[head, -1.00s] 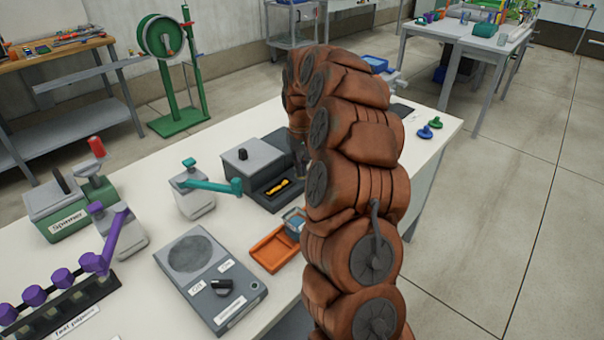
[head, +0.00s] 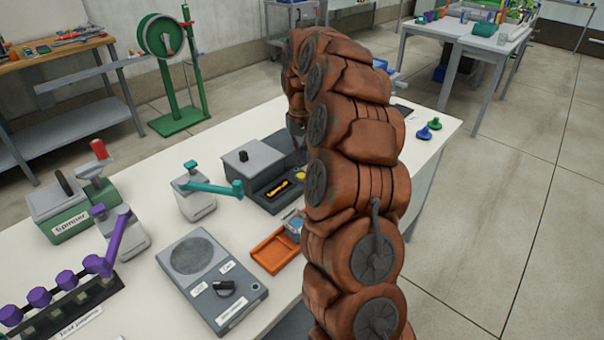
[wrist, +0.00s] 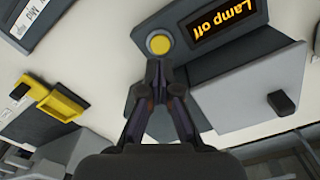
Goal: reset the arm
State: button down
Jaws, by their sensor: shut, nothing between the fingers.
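My gripper (wrist: 160,68) shows in the wrist view with its two fingers closed together at the tips and nothing between them. The tips are just by a round yellow button (wrist: 160,44) on a dark grey device; whether they touch it I cannot tell. The device's display (wrist: 232,22) reads "Lamp off". In the head view my brown arm curves up and over the table, and the gripper is mostly hidden behind it. The device (head: 268,192) with its lit display stands left of the arm.
Blue and green knobs (head: 428,128) lie right of the arm.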

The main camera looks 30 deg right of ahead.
jog(key=shift+r, duration=0.75)
jog(key=shift+a+r, duration=0.1)
jog(key=shift+a, duration=0.1)
jog(key=s+a+r+n+p, duration=0.2)
jog(key=s+a+r, duration=0.2)
jog(key=s+a, duration=0.4)
jog(key=s+a+r+n+p, duration=0.1)
jog(key=s+a+r+p, duration=0.1)
jog(key=s+a+r, duration=0.55)
jog(key=s+a+f+g+p, duration=0.1)
jog(key=s+a, duration=0.3)
jog(key=s, duration=0.7)
jog(key=s+a+f+p, duration=0.2)
jog(key=s+a+p, duration=0.1)
jog(key=s, duration=0.8)
jog(key=shift+s+a+f+g, duration=0.25)
jog(key=shift+a+g, duration=0.15)
jog(key=shift+a, duration=0.15)
